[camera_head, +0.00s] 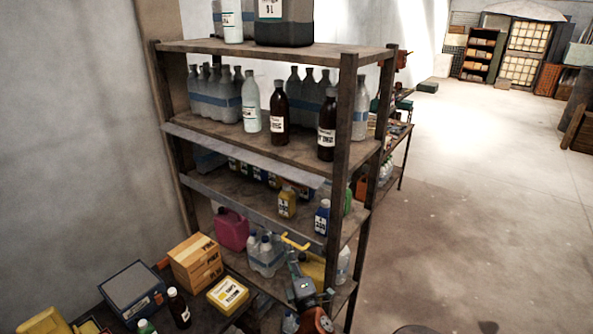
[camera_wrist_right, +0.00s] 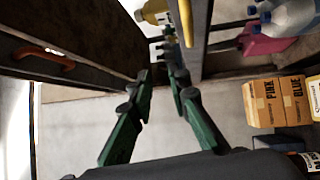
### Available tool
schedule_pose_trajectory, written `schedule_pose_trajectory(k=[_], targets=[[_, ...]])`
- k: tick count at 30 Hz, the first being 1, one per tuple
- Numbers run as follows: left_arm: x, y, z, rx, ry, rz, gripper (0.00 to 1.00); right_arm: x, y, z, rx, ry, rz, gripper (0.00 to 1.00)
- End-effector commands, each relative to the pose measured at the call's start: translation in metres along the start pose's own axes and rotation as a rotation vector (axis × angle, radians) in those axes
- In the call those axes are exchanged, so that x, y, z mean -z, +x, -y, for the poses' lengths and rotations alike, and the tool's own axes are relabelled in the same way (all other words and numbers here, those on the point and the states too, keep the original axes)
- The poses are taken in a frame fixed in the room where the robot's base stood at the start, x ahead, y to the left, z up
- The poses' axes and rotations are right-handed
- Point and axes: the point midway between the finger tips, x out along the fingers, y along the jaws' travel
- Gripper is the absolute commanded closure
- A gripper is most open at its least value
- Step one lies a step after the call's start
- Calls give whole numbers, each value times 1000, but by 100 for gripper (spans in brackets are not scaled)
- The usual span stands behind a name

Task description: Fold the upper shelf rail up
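The shelf rack stands in the middle of the head view. The upper shelf rail (camera_head: 240,154) is a pale flat strip along the front of the shelf with the dark bottles; it hangs slanting below that shelf's edge. A lower grey rail (camera_head: 250,208) runs along the shelf beneath. A yellow handle (camera_head: 295,242) shows below the lower rail. My right gripper (camera_head: 293,262) is low at the rack's front, just below this handle. In the right wrist view its green fingers (camera_wrist_right: 162,76) are apart with nothing between them; a yellow bar (camera_wrist_right: 187,22) lies beyond the tips. My left gripper is out of view.
Bottles stand on the shelves, with a pink canister (camera_head: 231,230) low down. Orange boxes (camera_head: 195,261), a yellow box (camera_head: 228,293) and a blue-grey case (camera_head: 132,290) crowd the table at lower left. Open floor (camera_head: 470,200) lies to the right.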

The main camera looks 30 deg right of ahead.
Motion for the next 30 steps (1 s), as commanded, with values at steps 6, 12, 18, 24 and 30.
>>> schedule_pose_trajectory(k=[6,12,18,24,30], targets=[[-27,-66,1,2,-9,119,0,-22,30,-124,-57,-142,97,83],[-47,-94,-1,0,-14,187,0,-35,41,-176,-77,-223,156,83],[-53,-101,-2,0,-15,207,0,-40,50,-188,-82,-247,175,83],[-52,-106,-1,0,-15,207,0,-44,79,-192,-82,-247,175,83],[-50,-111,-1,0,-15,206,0,-49,107,-194,-83,-246,174,83]])
